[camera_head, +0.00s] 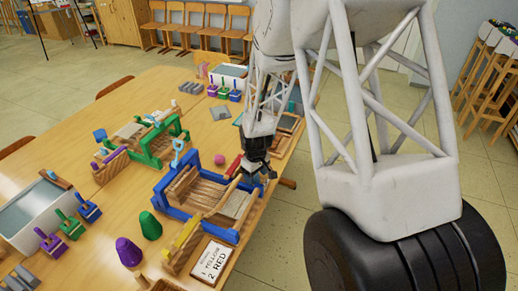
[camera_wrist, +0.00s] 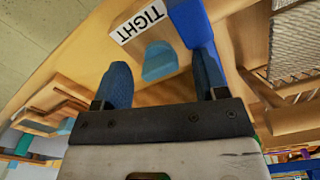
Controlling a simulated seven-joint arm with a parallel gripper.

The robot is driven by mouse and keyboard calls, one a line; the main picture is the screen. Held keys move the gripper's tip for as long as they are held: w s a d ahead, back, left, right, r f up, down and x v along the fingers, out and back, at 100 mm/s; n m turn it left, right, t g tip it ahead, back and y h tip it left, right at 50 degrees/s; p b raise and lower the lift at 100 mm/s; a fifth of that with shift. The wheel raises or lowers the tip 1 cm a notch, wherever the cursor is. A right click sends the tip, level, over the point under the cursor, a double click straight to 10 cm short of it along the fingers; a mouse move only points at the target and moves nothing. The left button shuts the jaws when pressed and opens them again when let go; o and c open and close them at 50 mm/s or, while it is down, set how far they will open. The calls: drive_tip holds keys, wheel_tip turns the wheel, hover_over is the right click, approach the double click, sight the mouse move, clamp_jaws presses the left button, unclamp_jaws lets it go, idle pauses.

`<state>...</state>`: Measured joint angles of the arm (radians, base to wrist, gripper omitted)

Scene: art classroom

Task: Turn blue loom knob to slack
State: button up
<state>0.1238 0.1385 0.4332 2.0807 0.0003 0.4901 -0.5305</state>
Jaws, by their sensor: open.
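The blue loom (camera_head: 193,183) stands on the wooden table in the head view, with wooden slats and a woven panel in its frame. My gripper (camera_head: 258,178) is at its right end. In the wrist view my gripper (camera_wrist: 160,68) is open, with one blue-padded finger on each side of a light blue knob (camera_wrist: 158,63). I cannot tell whether either finger touches the knob. A white label reading TIGHT (camera_wrist: 140,22) is just beyond the knob, next to a blue frame part (camera_wrist: 192,20). The knob is not clearly visible in the head view.
A green loom (camera_head: 155,145) stands behind the blue one, and a yellow-ended block (camera_head: 186,240) in front. A card (camera_head: 211,262) reading 1 YELLOW 2 RED lies near the front edge. A pink ball (camera_head: 220,159) is close behind.

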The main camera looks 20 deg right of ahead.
sight(256, 176)
drive_tip(key=m, duration=0.6)
drive_tip(key=shift+m, duration=0.4)
drive_tip(key=m, duration=0.6)
drive_tip(key=shift+m, duration=0.3)
drive_tip(key=shift+r, duration=1.7)
drive_tip(key=r, duration=0.5)
drive_tip(key=shift+s+a+r, duration=0.1)
drive_tip(key=shift+s+r, duration=0.15)
drive_tip(key=shift+r, duration=0.05)
drive_tip(key=s+a+r+n, duration=0.2)
drive_tip(key=s+r, duration=0.5)
drive_tip(key=r, duration=0.1)
drive_tip(key=s+a+r+n+t, duration=0.1)
drive_tip(key=s+a+r+n, duration=0.1)
drive_tip(key=s+r, duration=0.5)
drive_tip(key=shift+s+a+r+n, duration=0.2)
drive_tip(key=shift+a+r+n, duration=0.1)
drive_tip(key=shift+r, duration=0.65)
